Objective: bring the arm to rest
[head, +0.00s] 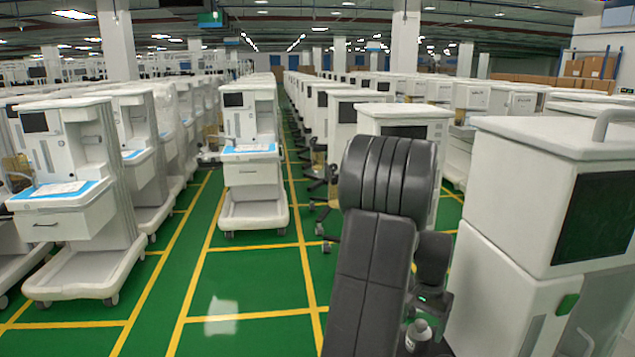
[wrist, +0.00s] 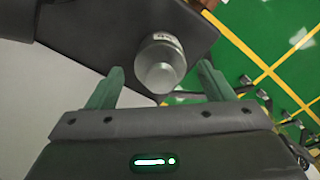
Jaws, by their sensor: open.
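My gripper (wrist: 160,68) shows in the wrist view with its two green fingers spread wide apart. A small grey cylinder with a rounded end (wrist: 161,64) and some print on its side appears between the fingertips, with clear gaps on both sides. Behind it is a dark flat surface. In the head view my dark arm is folded up at the right of centre, with the gripper's housing hanging low beside it and a small green light on it. A grey cylinder (head: 418,335) shows just below the housing. The fingertips are not clear in the head view.
A white cart (head: 565,200) with a dark screen stands close to the right of my arm. Another cart (head: 252,165) with a blue-edged tray stands ahead, and a row of carts (head: 75,200) lines the left. Green floor (head: 250,270) with yellow lines is open ahead.

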